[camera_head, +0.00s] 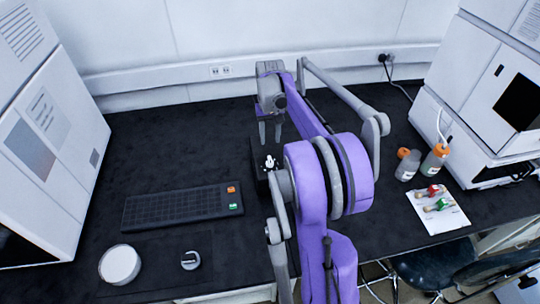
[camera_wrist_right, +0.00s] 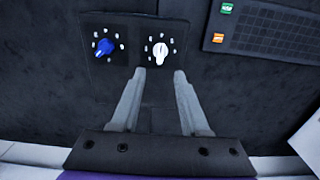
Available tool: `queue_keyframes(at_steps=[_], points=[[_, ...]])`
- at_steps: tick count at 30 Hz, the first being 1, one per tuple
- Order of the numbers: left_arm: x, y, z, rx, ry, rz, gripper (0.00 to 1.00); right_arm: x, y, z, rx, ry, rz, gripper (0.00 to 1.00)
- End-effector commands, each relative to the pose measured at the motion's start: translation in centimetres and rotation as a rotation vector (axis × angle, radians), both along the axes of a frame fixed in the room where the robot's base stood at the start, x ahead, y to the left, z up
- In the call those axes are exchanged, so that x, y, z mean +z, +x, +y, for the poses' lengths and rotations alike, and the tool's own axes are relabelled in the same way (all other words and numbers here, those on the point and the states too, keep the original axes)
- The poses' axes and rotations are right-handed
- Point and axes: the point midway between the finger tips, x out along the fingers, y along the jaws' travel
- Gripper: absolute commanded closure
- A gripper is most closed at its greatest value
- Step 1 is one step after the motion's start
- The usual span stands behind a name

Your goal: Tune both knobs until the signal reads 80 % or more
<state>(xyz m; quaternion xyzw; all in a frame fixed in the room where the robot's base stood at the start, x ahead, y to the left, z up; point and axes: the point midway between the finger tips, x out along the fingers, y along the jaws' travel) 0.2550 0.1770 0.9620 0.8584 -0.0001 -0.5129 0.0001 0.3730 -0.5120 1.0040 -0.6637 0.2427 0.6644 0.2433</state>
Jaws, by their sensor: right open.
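A dark knob panel (camera_wrist_right: 120,75) carries a blue knob (camera_wrist_right: 104,47) and a white knob (camera_wrist_right: 160,52), each ringed by small pale marks. In the head view the white knob (camera_head: 269,161) shows beside my purple right arm, which hides much of the panel. My right gripper (camera_head: 270,138) points down over the panel. In the right wrist view its two fingers (camera_wrist_right: 159,74) are spread and empty, with the white knob between and just beyond their tips. The blue knob is outside the fingers, to the left. No signal reading is legible. My left gripper is not seen.
A black keypad (camera_head: 180,207) with orange and green keys lies left of the panel. A white round lid (camera_head: 120,264) and a small grey round item (camera_head: 190,260) sit near the front edge. Bottles (camera_head: 435,160) and a white sheet (camera_head: 438,210) with vials are at right.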

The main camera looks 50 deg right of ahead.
Motion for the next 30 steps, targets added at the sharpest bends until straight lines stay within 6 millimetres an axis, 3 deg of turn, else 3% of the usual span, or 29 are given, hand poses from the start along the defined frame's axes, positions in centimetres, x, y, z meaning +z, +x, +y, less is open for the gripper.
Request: queue_keyframes(at_steps=[9, 15, 27, 30], points=[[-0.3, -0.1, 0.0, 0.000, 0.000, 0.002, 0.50, -6.1, 0.0, 0.1, 0.001, -0.001, -0.001, 0.55], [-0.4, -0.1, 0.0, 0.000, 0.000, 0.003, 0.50, -8.7, 0.0, 0.1, 0.001, -0.001, -0.001, 0.55], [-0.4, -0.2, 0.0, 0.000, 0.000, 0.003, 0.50, -9.5, 0.0, 0.1, 0.001, -0.001, -0.002, 0.55], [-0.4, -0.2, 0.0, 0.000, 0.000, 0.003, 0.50, -9.5, 0.0, 0.1, 0.001, -0.001, -0.002, 0.71]])
